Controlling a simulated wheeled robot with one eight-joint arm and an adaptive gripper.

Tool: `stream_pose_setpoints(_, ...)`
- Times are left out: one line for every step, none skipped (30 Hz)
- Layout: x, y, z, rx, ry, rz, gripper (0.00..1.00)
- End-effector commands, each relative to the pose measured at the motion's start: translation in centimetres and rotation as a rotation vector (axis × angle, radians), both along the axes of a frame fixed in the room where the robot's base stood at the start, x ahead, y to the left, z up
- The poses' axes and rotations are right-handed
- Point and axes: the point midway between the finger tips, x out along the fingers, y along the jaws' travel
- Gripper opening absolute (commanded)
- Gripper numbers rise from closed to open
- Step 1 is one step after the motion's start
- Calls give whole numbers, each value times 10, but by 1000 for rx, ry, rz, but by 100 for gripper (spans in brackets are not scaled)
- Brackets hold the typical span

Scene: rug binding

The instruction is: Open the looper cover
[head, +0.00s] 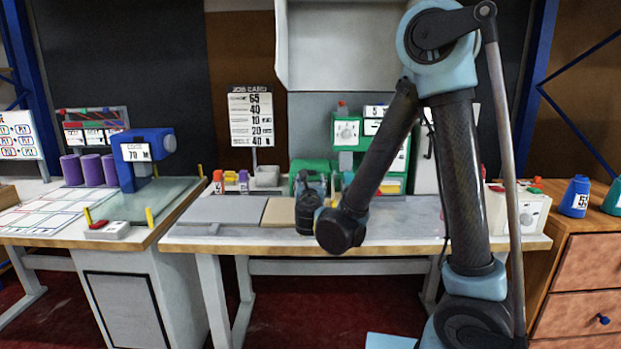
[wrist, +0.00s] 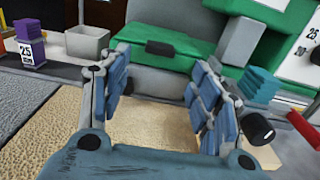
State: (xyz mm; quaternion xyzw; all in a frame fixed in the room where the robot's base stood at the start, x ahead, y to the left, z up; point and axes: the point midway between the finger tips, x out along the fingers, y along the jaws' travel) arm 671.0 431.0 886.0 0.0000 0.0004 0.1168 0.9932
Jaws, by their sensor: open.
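The green sewing machine (head: 346,130) stands at the back of the middle table. In the wrist view a green panel (wrist: 180,38) with a small dark handle (wrist: 160,47) lies ahead of my fingertips; it looks like the looper cover, though no label confirms this. The panel looks closed. My gripper (wrist: 160,85) is open and empty, its blue-padded fingers spread apart, short of the panel and over a tan board. In the head view my gripper (head: 312,182) is in front of the machine's green left part (head: 298,166). My arm hides much of the machine.
A black knob (wrist: 258,128) and a red lever (wrist: 303,128) are close to the right finger. The grey tabletop (head: 215,212) at left is clear.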

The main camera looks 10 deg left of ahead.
Motion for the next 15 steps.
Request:
stream_pose_setpoints(10, 1, 0, 0, 0, -4, 57)
stream_pose_setpoints(14, 3, 0, 0, 0, -3, 57)
stream_pose_setpoints(21, 3, 0, 0, 0, -4, 57)
stream_pose_setpoints(26, 5, 0, 0, 0, -4, 57)
stream_pose_setpoints(31, 6, 0, 0, 0, -3, 57)
stream_pose_setpoints(38, 8, 0, 0, 0, -4, 57)
stream_pose_setpoints(43, 9, 0, 0, 0, -4, 57)
stream_pose_setpoints(47, 10, 0, 0, 0, -3, 57)
stream_pose_setpoints(53, 12, 0, 0, 0, -3, 57)
stream_pose_setpoints(57, 12, 0, 0, 0, -3, 57)
stream_pose_setpoints(61, 13, 0, 0, 0, -3, 57)
stream_pose_setpoints(65, 15, 0, 0, 0, -2, 57)
stream_pose_setpoints(68, 16, 0, 0, 0, -1, 57)
stream_pose_setpoints(71, 17, 0, 0, 0, -1, 57)
stream_pose_setpoints(74, 17, 0, 0, 0, -2, 57)
